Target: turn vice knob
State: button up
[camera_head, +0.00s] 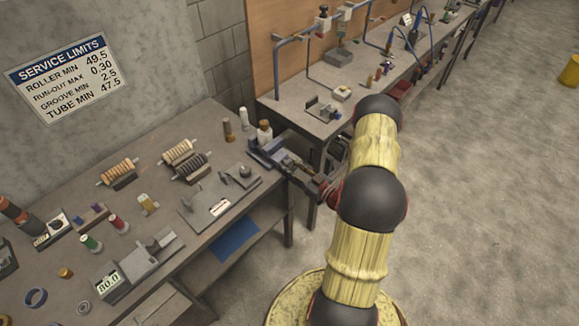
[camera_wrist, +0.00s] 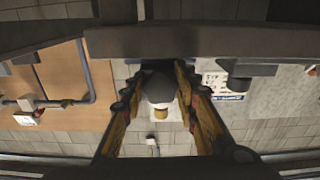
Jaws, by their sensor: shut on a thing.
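The vice (camera_head: 268,152), with a blue-grey body, is fixed at the right end of the near bench. Its screw end points right, toward my arm. My gripper (camera_head: 322,188) is at that end, partly hidden by my own arm. In the wrist view, the two fingers of my gripper (camera_wrist: 160,84) stand on either side of a dark rounded knob (camera_wrist: 157,80) and are shut on it. How deep the fingers reach over the knob is hard to tell. The knob is hidden in the head view.
The near bench (camera_head: 135,225) carries rollers, spools and gauges. A white bottle with a brown cap (camera_head: 265,131) stands behind the vice. A second bench (camera_head: 300,118) with bent tube frames is close behind my arm. Open floor (camera_head: 480,200) lies to the right.

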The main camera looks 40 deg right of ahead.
jog(key=m, duration=0.5)
jog(key=shift+a, duration=0.1)
dwell(0.3)
jog(key=o, duration=1)
jog(key=shift+o, duration=0.8)
jog(key=shift+s, duration=0.1)
jog(key=s+d, duration=0.1)
jog(key=s, duration=1)
jog(key=shift+s, duration=0.4)
